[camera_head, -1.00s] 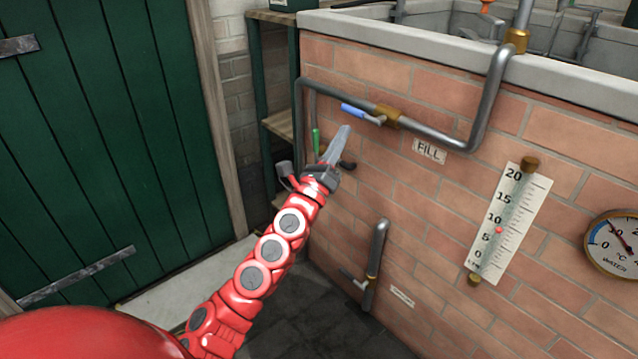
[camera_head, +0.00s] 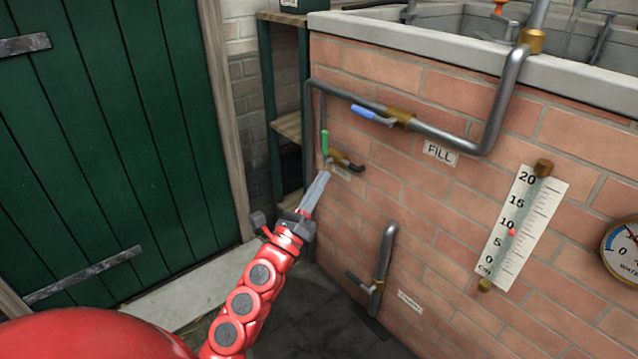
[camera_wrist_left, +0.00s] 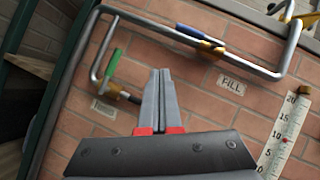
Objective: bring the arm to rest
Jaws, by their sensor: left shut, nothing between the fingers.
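My left gripper (camera_head: 319,187) is shut and empty, with its grey fingers together, in front of the brick wall and below the green-handled tap (camera_head: 325,143). In the left wrist view my gripper (camera_wrist_left: 161,73) also shows shut, its fingertips pointing up toward the wall pipe. My red left arm comes in from the lower left of the head view. I cannot see my right gripper in any view.
The brick wall carries a pipe with a blue-handled valve (camera_head: 366,112), a FILL label (camera_head: 440,153), a lower pipe (camera_head: 384,262), a scale (camera_head: 522,226) and a round dial (camera_head: 624,250). A shelf (camera_head: 290,125) and a green door (camera_head: 110,130) stand left. Dark floor lies below.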

